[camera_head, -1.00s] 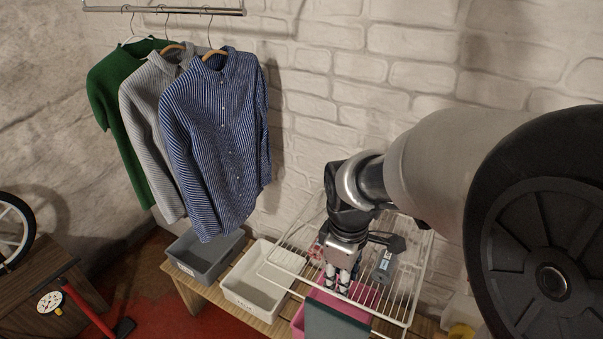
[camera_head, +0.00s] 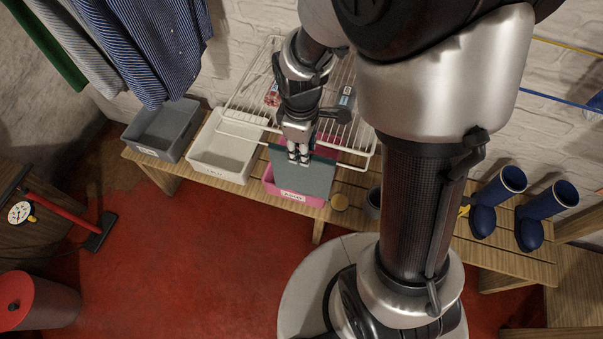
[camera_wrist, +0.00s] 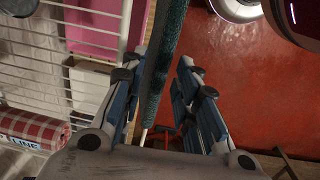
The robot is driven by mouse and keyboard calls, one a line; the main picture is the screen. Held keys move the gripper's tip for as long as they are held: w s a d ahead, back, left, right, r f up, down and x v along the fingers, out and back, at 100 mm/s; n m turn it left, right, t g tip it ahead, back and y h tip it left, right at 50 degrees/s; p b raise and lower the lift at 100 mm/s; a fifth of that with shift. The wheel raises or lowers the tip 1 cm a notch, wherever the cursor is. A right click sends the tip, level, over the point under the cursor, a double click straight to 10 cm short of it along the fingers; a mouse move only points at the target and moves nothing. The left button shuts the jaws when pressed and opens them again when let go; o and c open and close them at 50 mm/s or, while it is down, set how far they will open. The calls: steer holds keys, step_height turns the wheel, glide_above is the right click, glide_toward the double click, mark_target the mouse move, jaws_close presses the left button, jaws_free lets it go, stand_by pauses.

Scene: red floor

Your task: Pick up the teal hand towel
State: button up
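The teal hand towel (camera_head: 310,178) hangs over the front of the white wire rack (camera_head: 372,160), partly covering a pink bin (camera_head: 268,180). My gripper (camera_head: 298,156) points down at the towel's upper edge. In the wrist view the towel (camera_wrist: 168,50) shows nearly edge-on as a dark teal strip between the two fingers of my gripper (camera_wrist: 162,78). The fingers are apart, one on each side of it, with a clear gap on the right. The left finger is close to the towel; I cannot tell if it touches.
On the rack lie a red-checked roll (camera_wrist: 32,128) and a dark grey item (camera_head: 347,97). A white bin (camera_head: 222,172) and a grey bin (camera_head: 150,150) stand left on the wooden bench (camera_head: 345,187). Blue boots (camera_head: 500,187) stand right. Red floor in front is open.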

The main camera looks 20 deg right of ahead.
mark_target(303, 174)
step_height(303, 174, down, 3)
steer(key=shift+w+f+b, duration=0.1)
steer(key=shift+f+b, duration=0.1)
steer(key=shift+b, duration=0.3)
steer(key=shift+r, duration=0.1)
jaws_close()
